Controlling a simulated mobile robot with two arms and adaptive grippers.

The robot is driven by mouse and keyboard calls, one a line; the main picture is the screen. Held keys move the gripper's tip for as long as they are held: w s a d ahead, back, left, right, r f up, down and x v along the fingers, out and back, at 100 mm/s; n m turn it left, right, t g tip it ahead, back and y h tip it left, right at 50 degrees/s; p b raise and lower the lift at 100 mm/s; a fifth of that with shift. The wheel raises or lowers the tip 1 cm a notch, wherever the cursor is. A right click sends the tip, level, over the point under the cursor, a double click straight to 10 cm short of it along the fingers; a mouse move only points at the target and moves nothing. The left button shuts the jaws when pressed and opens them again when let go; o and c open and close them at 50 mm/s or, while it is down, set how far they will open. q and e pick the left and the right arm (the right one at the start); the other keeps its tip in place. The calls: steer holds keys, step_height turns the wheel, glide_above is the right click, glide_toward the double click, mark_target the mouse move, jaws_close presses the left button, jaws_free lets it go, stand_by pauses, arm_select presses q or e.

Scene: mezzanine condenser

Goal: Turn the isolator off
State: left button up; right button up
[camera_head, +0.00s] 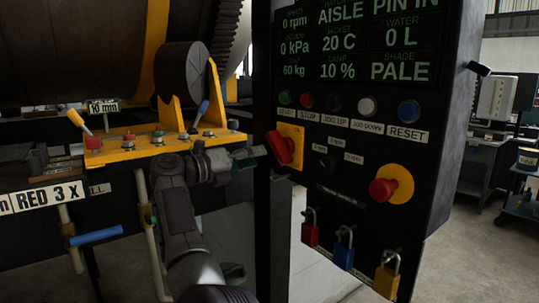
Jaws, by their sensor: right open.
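The isolator is a red rotary handle (281,148) on a yellow plate (297,140) at the left edge of the dark control panel (440,150). The handle sits tilted, its upper end leaning left. Small lettering on the plate is too small to read surely. My right gripper (254,157) is open and empty, just left of the handle, pointing toward it. A small gap seems to show between them; contact cannot be told. My left gripper is not in view.
A row of push buttons (367,106) and a red emergency stop (382,190) are on the panel. Red, blue and yellow padlocks (344,248) hang below. A yellow bracket with levers (150,148) stands left, behind my right arm. Open floor shows at right.

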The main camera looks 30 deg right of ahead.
steer(key=shift+s+a, duration=0.15)
steer(key=shift+a, duration=1.45)
